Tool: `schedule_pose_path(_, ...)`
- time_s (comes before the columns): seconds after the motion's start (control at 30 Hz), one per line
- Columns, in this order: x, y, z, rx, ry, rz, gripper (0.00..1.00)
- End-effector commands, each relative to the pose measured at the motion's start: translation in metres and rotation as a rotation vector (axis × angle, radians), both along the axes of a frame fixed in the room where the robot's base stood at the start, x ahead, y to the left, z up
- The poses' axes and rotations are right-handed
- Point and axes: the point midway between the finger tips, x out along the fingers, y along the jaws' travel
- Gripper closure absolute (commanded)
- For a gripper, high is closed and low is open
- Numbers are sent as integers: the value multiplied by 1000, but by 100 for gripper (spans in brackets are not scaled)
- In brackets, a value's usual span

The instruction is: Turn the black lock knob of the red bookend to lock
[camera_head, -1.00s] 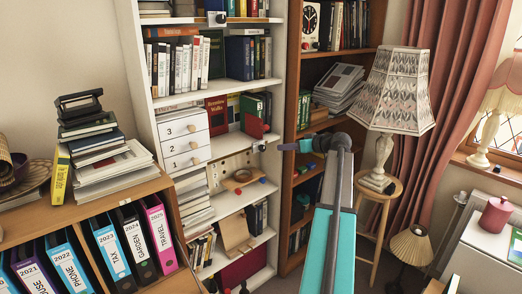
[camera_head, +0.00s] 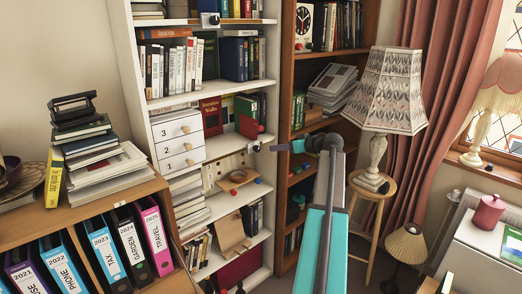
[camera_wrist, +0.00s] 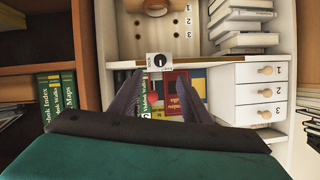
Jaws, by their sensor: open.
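White drawers (camera_head: 178,140) stand left of the books. Another knob plate (camera_head: 210,19) is on a higher shelf. A brown bookcase (camera_head: 300,110) is close on the right, with a lamp (camera_head: 390,90) on a stool beyond. A low binder shelf (camera_head: 120,200) is at left.

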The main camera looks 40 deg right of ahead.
Motion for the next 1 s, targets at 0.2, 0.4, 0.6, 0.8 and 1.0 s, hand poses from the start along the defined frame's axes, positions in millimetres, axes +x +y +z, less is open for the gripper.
schedule_pose_path(0.2, 24, 0, -7, 1, 1, 1, 57)
schedule_pose_path(0.4, 50, 0, -18, 2, 1, 0, 57)
schedule_pose_path(0.6, 77, 0, -29, 1, 1, 1, 57)
schedule_pose_path(0.8, 101, 0, -39, 2, 1, -1, 57)
schedule_pose_path(1.0, 115, 0, -46, 1, 1, 0, 57)
